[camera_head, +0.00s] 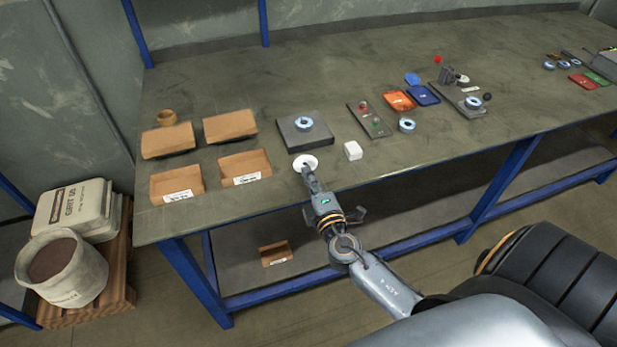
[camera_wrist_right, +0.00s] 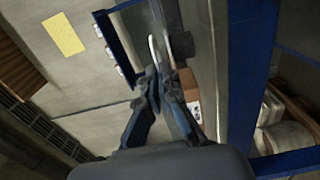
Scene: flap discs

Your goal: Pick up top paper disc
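A white round paper disc (camera_head: 306,161) shows at the fingertips of my right gripper (camera_head: 306,170), near the table's front edge and in front of a dark square pad (camera_head: 292,136). In the right wrist view the disc (camera_wrist_right: 153,48) is seen nearly edge-on, a thin white sliver rising from the tips of my right gripper (camera_wrist_right: 160,76). The fingers are close together and look shut on the disc. The pad bears a ring-shaped blue-and-white disc (camera_head: 303,124). I cannot tell whether other paper discs lie under the held one. My left gripper is not in view.
Several open cardboard boxes (camera_head: 245,180) stand left of the pad. A small white block (camera_head: 352,151) is close on the right.

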